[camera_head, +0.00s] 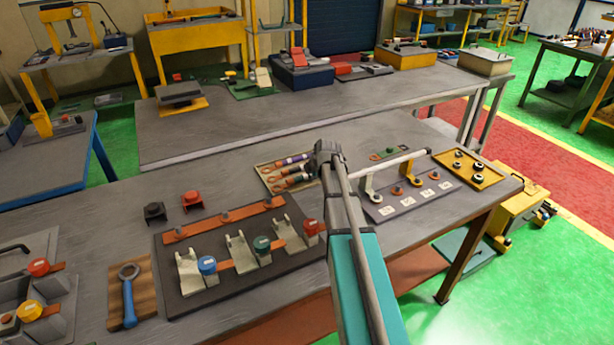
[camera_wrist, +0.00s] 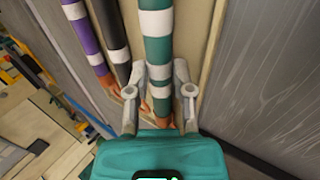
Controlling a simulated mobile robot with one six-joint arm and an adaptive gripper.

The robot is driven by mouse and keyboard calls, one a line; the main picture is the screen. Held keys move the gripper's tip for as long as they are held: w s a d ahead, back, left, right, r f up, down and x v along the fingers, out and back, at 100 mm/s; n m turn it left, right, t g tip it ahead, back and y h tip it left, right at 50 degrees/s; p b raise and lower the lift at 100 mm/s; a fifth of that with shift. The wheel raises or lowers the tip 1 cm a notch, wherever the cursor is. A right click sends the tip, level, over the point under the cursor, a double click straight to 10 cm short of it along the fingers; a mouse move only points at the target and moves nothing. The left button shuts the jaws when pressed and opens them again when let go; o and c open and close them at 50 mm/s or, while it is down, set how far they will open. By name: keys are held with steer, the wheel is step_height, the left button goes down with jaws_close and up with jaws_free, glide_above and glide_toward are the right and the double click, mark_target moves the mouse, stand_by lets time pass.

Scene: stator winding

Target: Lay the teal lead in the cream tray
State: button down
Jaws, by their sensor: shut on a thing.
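The cream tray (camera_head: 259,169) lies on the near grey bench, partly hidden behind my arm in the head view. It also shows in the wrist view (camera_wrist: 198,35) under the leads. The striped teal lead (camera_wrist: 158,60) has white bands and a copper end. My gripper (camera_wrist: 160,72) is shut on it, with one finger on each side. A purple lead (camera_wrist: 82,30) and a black lead (camera_wrist: 116,35) run beside it to the left. Whether the teal lead touches the tray floor I cannot tell. In the head view my gripper is mostly hidden by my arm.
A dark board with a copper bar (camera_head: 225,217) and coloured knobs sits left of the arm. A grey plate with fittings (camera_head: 410,200) and a yellow tray (camera_head: 472,170) lie to the right. A blue-handled ring tool (camera_head: 129,300) lies at the front left.

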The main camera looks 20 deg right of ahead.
steer(key=shift+f, duration=0.15)
steer(key=c, duration=0.5)
jaws_free()
steer(key=shift+r+p, duration=0.6)
steer(key=shift+r, duration=0.05)
steer(key=shift+s+r+p, duration=0.2)
steer(key=shift+r+p, duration=0.15)
steer(key=p+v, duration=0.9)
steer(key=v, duration=0.2)
